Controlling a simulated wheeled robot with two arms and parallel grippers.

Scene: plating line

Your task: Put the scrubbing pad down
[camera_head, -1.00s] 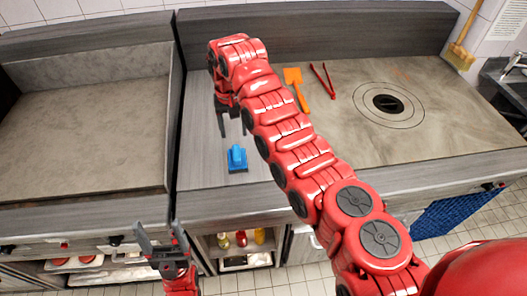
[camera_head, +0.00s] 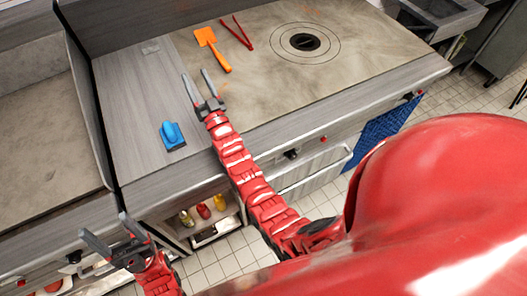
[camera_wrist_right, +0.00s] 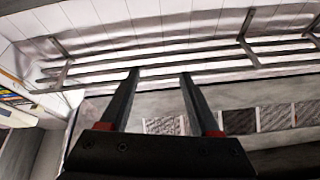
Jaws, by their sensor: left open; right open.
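The blue scrubbing pad (camera_head: 172,136) with its raised handle rests on the grey wood-look counter (camera_head: 130,100) in the head view. My right gripper (camera_head: 199,82) is open and empty, up and to the right of the pad and apart from it. The right wrist view also shows its two fingers (camera_wrist_right: 160,85) spread with nothing between them. My left gripper (camera_head: 107,228) is open and empty at the lower left, in front of the counter's front edge. The pad does not show in the right wrist view.
An orange spatula (camera_head: 213,48) and red tongs (camera_head: 237,33) lie beyond my right gripper. A round burner plate (camera_head: 305,42) is set in the cooktop. Bottles (camera_head: 204,211) stand on a shelf below. A blue towel (camera_head: 383,130) hangs at the front. The counter around the pad is clear.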

